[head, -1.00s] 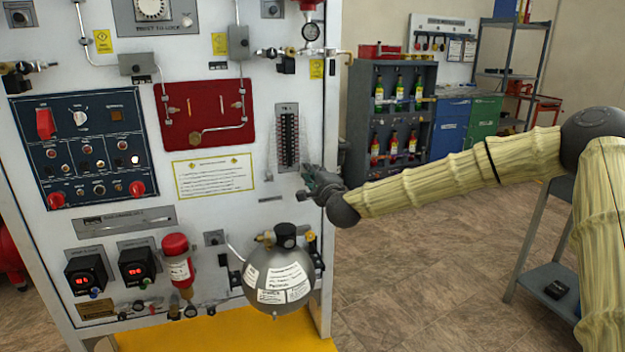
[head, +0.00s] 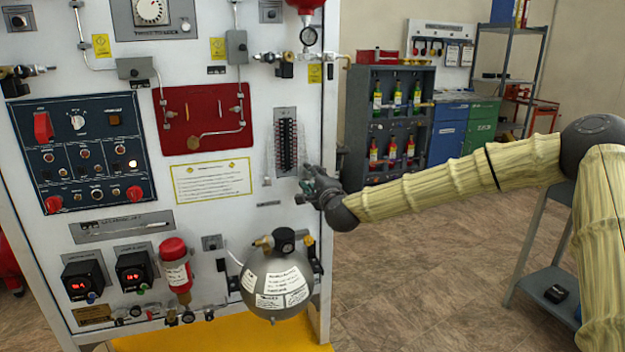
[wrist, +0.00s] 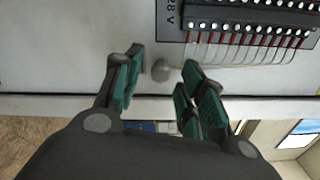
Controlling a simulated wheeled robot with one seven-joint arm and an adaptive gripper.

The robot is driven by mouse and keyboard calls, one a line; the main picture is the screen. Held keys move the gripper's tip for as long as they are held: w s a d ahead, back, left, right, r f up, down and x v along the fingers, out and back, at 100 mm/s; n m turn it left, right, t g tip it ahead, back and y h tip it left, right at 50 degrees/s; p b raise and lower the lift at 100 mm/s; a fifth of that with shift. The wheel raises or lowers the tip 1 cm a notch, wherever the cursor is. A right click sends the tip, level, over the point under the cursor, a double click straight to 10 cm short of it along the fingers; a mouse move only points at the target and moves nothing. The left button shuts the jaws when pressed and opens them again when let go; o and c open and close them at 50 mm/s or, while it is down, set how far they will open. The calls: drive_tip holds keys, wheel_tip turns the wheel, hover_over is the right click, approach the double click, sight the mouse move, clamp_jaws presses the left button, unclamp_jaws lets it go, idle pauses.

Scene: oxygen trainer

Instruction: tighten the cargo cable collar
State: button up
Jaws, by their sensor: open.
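My gripper (head: 309,184) is at the right edge of the white panel, just below and right of the striped terminal block (head: 285,142). In the wrist view its green-padded fingers are open. A small grey round fitting (wrist: 162,71) on the panel shows in the gap between them, with the fingers apart from it on both sides. It may be the cable collar, but no cable is clearly visible on it. My gripper hides this spot in the head view. The terminal block (wrist: 250,22) with red-tipped wires is close by on the right in the wrist view.
A grey sphere (head: 262,277) with labels projects from the panel below my gripper. A red cylinder (head: 175,268) hangs left of it. The dark bottle cabinet (head: 388,125) stands behind, to the right.

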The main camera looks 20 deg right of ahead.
drive_tip(key=s, duration=1.2)
drive_tip(key=shift+d, duration=0.2)
drive_tip(key=shift+f, duration=0.1)
